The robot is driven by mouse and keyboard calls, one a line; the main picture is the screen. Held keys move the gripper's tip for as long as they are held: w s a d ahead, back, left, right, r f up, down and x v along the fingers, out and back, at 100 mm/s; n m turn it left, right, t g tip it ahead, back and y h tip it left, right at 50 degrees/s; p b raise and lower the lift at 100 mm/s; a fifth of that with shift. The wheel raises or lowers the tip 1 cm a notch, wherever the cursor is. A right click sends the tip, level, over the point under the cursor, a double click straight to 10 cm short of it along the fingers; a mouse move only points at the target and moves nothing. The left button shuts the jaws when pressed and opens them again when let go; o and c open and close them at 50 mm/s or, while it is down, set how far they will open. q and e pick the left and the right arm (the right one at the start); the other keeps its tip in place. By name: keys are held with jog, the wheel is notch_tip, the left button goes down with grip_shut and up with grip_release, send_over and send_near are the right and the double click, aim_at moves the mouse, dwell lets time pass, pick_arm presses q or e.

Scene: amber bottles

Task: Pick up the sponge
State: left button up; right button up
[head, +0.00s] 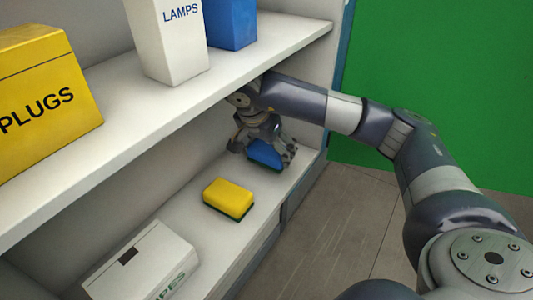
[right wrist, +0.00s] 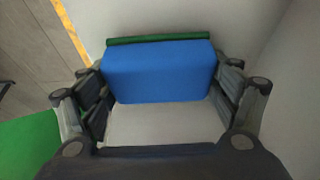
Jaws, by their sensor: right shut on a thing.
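A blue sponge with a green layer (head: 265,153) is at the right end of the lower shelf (head: 210,240). My right gripper (head: 262,150) is shut on it, with fingers at both sides. In the right wrist view the blue sponge (right wrist: 160,70) sits between the fingertips of my right gripper (right wrist: 160,95), its green layer at the far edge. A second sponge, yellow with a green underside (head: 229,196), lies on the lower shelf to the left of and nearer than the gripper. My left gripper is not in view.
A white box (head: 145,265) stands at the near end of the lower shelf. The upper shelf (head: 140,115) is close above my right gripper and holds a yellow PLUGS box (head: 45,85), a white LAMPS box (head: 165,40) and a blue box (head: 230,22). Open floor (head: 345,235) lies to the right.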

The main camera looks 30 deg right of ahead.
jog(key=s+d+b, duration=0.2)
jog(key=s, duration=0.6)
jog(key=s+d+b, duration=0.2)
jog(key=s+d, duration=0.1)
jog(key=s, duration=0.5)
jog(key=shift+s+d+b, duration=0.2)
jog(key=shift+s+b, duration=0.05)
jog(key=shift+b, duration=0.05)
jog(key=o, duration=0.4)
jog(key=c, duration=0.4)
jog(key=shift+w+f, duration=0.1)
